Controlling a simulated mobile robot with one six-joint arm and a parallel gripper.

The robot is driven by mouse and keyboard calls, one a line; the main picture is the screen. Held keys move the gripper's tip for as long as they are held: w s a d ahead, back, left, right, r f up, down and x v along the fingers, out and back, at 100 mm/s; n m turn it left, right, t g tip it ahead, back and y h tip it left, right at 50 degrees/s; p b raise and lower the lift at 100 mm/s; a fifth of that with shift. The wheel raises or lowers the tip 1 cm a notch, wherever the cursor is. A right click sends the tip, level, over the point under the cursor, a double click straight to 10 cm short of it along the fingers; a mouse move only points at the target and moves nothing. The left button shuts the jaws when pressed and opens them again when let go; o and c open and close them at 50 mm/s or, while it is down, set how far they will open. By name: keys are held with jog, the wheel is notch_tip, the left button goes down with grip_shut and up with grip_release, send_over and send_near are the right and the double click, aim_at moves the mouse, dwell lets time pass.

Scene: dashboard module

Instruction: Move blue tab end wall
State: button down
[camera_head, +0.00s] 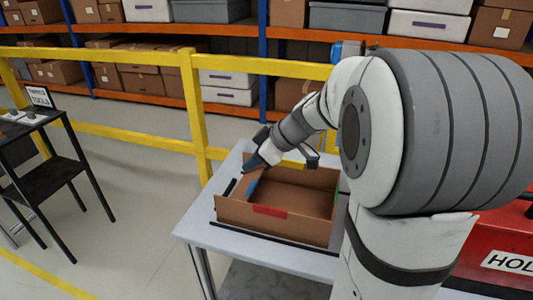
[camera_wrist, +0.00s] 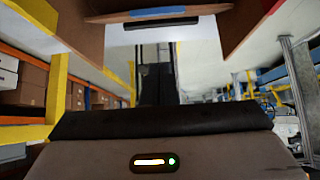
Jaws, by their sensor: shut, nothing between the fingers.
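A brown open-topped box (camera_head: 290,228) sits on a pale table. The end wall with the blue tab (camera_head: 252,187) is at its left side, and the wall looks slanted there. In the wrist view the blue tab (camera_wrist: 158,13) shows at the top middle, on a brown panel (camera_wrist: 110,17). My gripper (camera_head: 252,163) is shut and empty, pointing down at the upper left of the box, close to the blue tab wall. I cannot tell whether it touches the wall. My gripper and arm hide part of the box's back left corner.
A red tab (camera_head: 270,210) marks the front wall, and a green mark (camera_head: 335,205) shows at the right. Dark strips (camera_head: 230,187) lie on the table (camera_head: 195,230) beside the box. A yellow railing (camera_head: 195,115) and loaded shelves stand behind. A black table (camera_head: 45,170) stands left.

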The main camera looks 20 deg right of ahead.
aim_at(253, 186)
jog(key=shift+x, duration=1.05)
jog(key=shift+s+d+f, duration=0.25)
jog(key=shift+d+f, duration=0.05)
jog(key=shift+f, duration=0.25)
jog(key=shift+s+d+f, duration=0.2)
jog(key=shift+d+f, duration=0.1)
jog(key=shift+f, duration=0.2)
jog(key=shift+s+d+f, duration=0.3)
jog(key=shift+d+f, duration=0.05)
jog(key=shift+f, duration=0.2)
